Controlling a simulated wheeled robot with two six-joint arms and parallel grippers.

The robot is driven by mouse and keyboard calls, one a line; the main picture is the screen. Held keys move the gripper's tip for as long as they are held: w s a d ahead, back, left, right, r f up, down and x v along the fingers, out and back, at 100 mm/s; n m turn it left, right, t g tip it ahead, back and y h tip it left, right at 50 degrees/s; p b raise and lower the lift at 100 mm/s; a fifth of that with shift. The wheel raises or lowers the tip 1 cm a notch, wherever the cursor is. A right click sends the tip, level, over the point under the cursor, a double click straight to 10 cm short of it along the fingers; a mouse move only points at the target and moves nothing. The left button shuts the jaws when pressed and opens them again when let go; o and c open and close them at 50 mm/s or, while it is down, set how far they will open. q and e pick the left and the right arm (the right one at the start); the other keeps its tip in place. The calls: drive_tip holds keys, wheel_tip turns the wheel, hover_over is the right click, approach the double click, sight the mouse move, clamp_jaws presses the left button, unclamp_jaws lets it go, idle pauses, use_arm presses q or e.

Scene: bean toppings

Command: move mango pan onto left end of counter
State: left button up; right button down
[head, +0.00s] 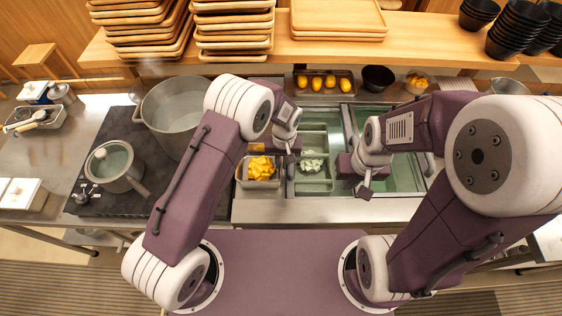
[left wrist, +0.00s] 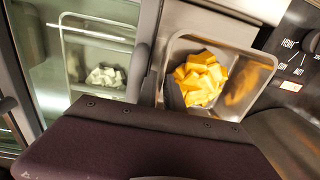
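The mango pan (head: 245,182) is a small steel pan of orange-yellow mango cubes. It is on the steel strip between the dark hob and the cold wells. My left gripper (head: 289,145) is at the pan's right side in the head view. In the left wrist view its dark fingers (left wrist: 157,85) look spread, close to the pan's wall; contact is unclear. My right gripper (head: 367,180) is over the wells, empty, with fingers seemingly apart.
A pan of pale cubes (head: 313,184) sits in the well to the right. A large pot (head: 173,120) and a lidded saucepan (head: 117,168) stand on the hob. A shelf behind holds stacked wooden trays (head: 235,22) and black bowls. Whole mangoes lie in a dark tray (head: 317,73).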

use_arm(q)
drive_tip(key=shift+r, duration=0.15)
drive_tip(key=shift+w+r, duration=0.1)
drive_tip(key=shift+r, duration=0.1)
wheel_tip(320, 180, up, 12)
drive_tip(key=b, duration=0.2)
drive_tip(key=shift+d+f, duration=0.25)
drive_tip(key=shift+d, duration=0.1)
drive_tip(key=s+a+t, duration=0.1)
drive_tip(key=s+a, duration=1.3)
drive_tip(key=a, duration=0.4)
drive_tip(key=shift+s+h, duration=0.3)
drive_tip(key=shift+h, duration=0.1)
